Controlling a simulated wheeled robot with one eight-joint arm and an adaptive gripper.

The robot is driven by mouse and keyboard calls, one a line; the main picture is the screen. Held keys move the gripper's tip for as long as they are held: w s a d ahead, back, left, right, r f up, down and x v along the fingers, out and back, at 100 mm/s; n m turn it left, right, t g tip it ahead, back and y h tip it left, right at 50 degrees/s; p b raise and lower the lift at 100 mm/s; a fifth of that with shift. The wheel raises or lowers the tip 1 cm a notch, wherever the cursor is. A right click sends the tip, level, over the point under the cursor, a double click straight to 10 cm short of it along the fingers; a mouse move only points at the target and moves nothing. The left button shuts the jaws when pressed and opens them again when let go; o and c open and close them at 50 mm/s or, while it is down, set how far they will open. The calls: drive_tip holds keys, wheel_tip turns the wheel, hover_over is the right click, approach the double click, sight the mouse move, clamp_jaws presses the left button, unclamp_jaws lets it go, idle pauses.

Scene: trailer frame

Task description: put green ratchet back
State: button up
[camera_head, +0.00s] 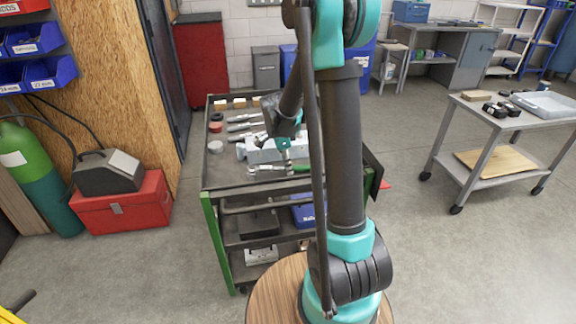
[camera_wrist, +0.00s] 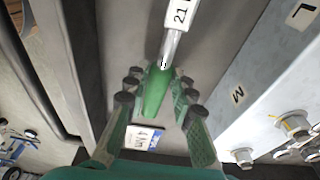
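The ratchet has a green handle (camera_wrist: 157,92) and a silver shaft (camera_wrist: 172,45) in the wrist view. A white label marked 21 lies at the shaft's far end. My gripper (camera_wrist: 158,78) has its fingers on both sides of the green handle, with narrow gaps showing, so it looks open around it. In the head view the green handle (camera_head: 301,168) shows at the front of the cart's top tray (camera_head: 225,172), beside my gripper (camera_head: 285,157). My arm hides part of the tray.
A grey block marked L and M (camera_wrist: 245,85) with bolts stands close right of my gripper. Several silver tools (camera_head: 243,127) lie on the tray. A second cart (camera_head: 520,115) stands at the right. A red toolbox (camera_head: 122,208) is on the floor at the left.

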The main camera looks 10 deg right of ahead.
drive_tip(key=o, duration=0.3)
wheel_tip(320, 180, up, 11)
drive_tip(key=a, duration=0.2)
drive_tip(key=s+d+f+n+t, duration=0.1)
drive_tip(key=s+f+n, duration=0.2)
drive_tip(key=s+n, duration=0.3)
drive_tip(key=s+d+f+n+t+y, duration=0.1)
drive_tip(key=s+f+n, duration=0.2)
drive_tip(key=s+n, duration=0.3)
drive_tip(key=s+d+f+n+t+y, duration=0.1)
drive_tip(key=s+f+n+t, duration=0.1)
drive_tip(key=s+n, duration=0.4)
drive_tip(key=shift+s+f, duration=0.25)
drive_tip(key=shift+s, duration=0.8)
drive_tip(key=shift+s+f, duration=0.2)
drive_tip(key=shift+s, duration=0.8)
